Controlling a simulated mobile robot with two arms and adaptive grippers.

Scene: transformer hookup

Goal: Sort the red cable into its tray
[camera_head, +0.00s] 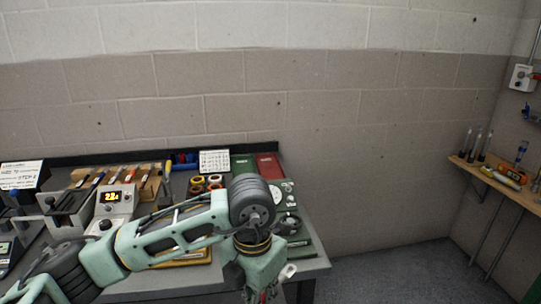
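A red tray-like rectangle (269,166) lies at the back right of the workbench, beside a similar green one (243,164). I cannot make out the red cable for certain; a small red patch shows at the bottom edge near my gripper, too cut off to identify. My mint-green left arm reaches across the bench from the left and bends down at its front right. My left gripper (262,272) hangs there, and its fingertips are cut off or hidden, so its opening does not show. My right gripper is out of view.
The workbench (316,264) holds a meter with a lit display (111,197), several tools in a rack (150,184) and small coloured rolls (214,180). A wall shelf (500,182) with tools is at right. Floor between is clear.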

